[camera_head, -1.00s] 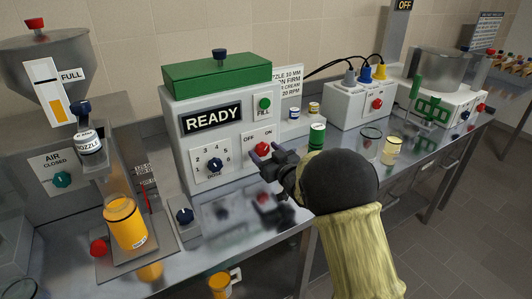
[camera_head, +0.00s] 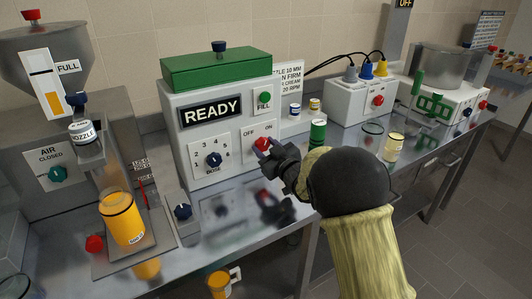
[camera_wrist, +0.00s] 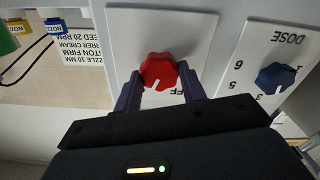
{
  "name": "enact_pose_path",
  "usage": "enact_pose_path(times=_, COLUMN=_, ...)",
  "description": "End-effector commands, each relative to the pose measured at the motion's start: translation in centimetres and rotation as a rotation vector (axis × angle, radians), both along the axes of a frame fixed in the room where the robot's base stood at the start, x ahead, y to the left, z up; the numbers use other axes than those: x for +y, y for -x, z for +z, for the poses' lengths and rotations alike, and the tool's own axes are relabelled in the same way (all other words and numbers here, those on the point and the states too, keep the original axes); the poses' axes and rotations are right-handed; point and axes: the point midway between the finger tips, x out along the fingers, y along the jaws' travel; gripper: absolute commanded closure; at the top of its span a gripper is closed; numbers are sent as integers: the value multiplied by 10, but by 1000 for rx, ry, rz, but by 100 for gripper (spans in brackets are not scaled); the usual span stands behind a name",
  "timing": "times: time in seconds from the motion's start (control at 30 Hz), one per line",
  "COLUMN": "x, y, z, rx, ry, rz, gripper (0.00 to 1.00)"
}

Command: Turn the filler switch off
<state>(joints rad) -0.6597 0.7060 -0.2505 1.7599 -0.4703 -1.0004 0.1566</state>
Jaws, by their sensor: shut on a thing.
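The filler machine (camera_head: 215,125) is a white box with a green lid and a READY display. Its red switch knob (camera_head: 262,144) sits on a plate marked OFF at left and ON at right. In the wrist view, which shows the panel upside down, my gripper (camera_wrist: 160,88) has one finger on each side of the red knob (camera_wrist: 159,70) and is shut on it. The knob's white mark points down and slightly left there, away from the partly visible OFF letters. The ON label is hidden in that view.
The blue dose dial (camera_head: 213,160) is left of the switch, and the green fill button (camera_head: 264,97) is above it. An orange-filled cup (camera_head: 121,218) stands at the left.

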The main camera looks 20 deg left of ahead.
Motion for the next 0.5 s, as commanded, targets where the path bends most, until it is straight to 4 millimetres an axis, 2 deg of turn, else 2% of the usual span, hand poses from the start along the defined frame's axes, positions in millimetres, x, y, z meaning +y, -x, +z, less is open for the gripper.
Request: enact_pose_path(times=0.5, x=1, y=1, z=-6, rx=-364, ry=307, rz=0, gripper=82)
